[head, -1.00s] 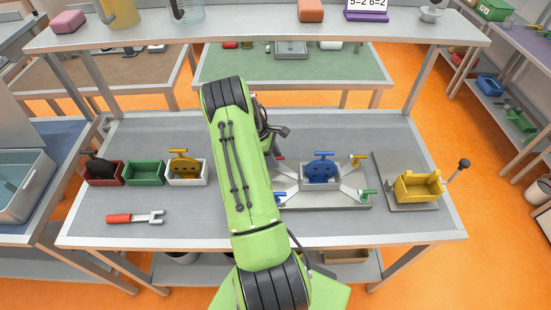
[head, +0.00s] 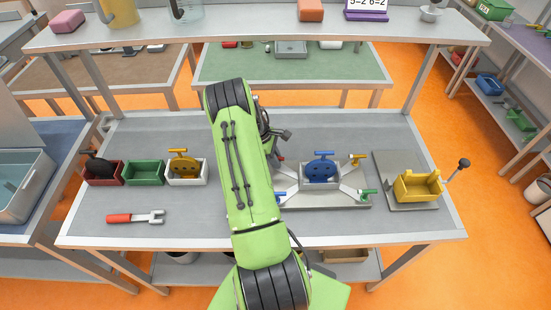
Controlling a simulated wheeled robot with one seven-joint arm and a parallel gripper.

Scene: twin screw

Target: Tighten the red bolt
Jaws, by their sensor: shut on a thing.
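The grey fixture plate (head: 330,205) lies on the workbench right of my green arm. A grey box with a blue two-holed part (head: 321,170) stands at its centre. The red bolt (head: 281,158) is at the plate's far left corner, mostly hidden by my arm and gripper. A yellow bolt (head: 356,159), a green bolt (head: 369,193) and a blue bolt (head: 281,197) are at the other corners. My dark gripper (head: 276,150) is partly hidden behind the arm, at the red bolt. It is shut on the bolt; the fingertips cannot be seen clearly.
Red, green and white bins (head: 145,173) stand at left, with a red-handled wrench (head: 135,218) in front. A yellow bin (head: 417,187) sits on a grey plate at right, beside a black-knobbed lever (head: 463,164). A shelf (head: 250,32) spans the back.

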